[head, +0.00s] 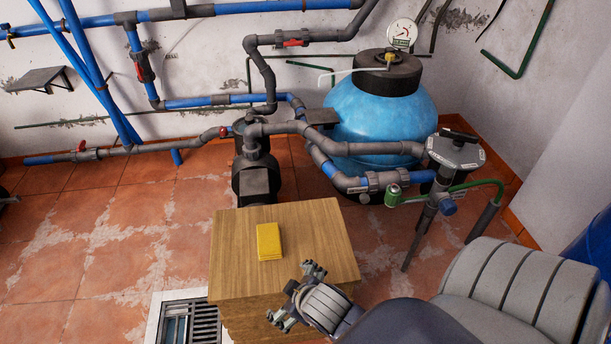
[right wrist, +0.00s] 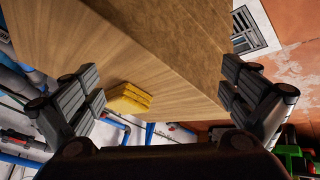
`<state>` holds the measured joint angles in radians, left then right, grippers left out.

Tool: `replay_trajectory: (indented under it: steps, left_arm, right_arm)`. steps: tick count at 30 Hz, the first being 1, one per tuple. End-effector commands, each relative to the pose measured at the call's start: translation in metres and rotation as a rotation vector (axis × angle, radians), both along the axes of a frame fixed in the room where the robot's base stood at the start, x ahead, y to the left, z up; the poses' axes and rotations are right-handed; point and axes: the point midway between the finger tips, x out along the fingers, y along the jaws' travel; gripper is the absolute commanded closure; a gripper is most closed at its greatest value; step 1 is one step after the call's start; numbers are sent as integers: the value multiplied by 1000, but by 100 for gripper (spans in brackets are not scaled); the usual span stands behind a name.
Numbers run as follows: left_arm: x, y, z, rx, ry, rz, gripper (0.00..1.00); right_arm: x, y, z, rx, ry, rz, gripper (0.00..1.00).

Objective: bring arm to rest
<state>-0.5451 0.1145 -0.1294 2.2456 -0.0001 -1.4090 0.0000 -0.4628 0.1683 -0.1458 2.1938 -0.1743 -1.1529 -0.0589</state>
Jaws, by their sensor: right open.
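My right arm comes in from the lower right of the head view. My right gripper (head: 294,294) is over or beside the front right part of a wooden table or box (head: 232,226). Its fingers are spread and nothing is between them. In the right wrist view the open fingers of my right gripper (right wrist: 162,84) stand wide apart, with the wooden top (right wrist: 150,55) beyond them. A yellow block, like a stack of sponges (head: 269,241), lies on the top, apart from the gripper. It also shows in the right wrist view (right wrist: 127,99). My left gripper is in neither view.
Behind the table stand a dark pump (head: 256,176), a blue tank (head: 375,115) and grey and blue pipes. A floor grate (head: 190,320) lies at the front left. The tiled floor on the left is clear.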

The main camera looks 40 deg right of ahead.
Motion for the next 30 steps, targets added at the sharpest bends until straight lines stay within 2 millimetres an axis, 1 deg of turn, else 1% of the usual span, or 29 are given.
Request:
replay_trajectory:
  steps: [1,3,6,7,10,25,28,30]
  left_arm:
    - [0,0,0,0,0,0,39]
    - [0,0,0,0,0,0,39]
    - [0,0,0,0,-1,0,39]
    - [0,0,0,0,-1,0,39]
    - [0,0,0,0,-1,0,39]
    - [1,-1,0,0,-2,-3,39]
    - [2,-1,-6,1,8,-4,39]
    - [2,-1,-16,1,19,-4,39]
  right_arm:
    - [-26,10,-11,62,88,-35,0]
    - [-55,22,-21,129,188,-71,0]
    - [-80,32,-27,181,276,-97,0]
    - [-84,34,-28,191,292,-102,0]
    - [-90,37,-29,202,312,-107,0]
    - [-89,36,-30,198,311,-104,0]
    - [-88,37,-36,196,319,-104,0]
    - [-87,37,-46,195,331,-104,0]
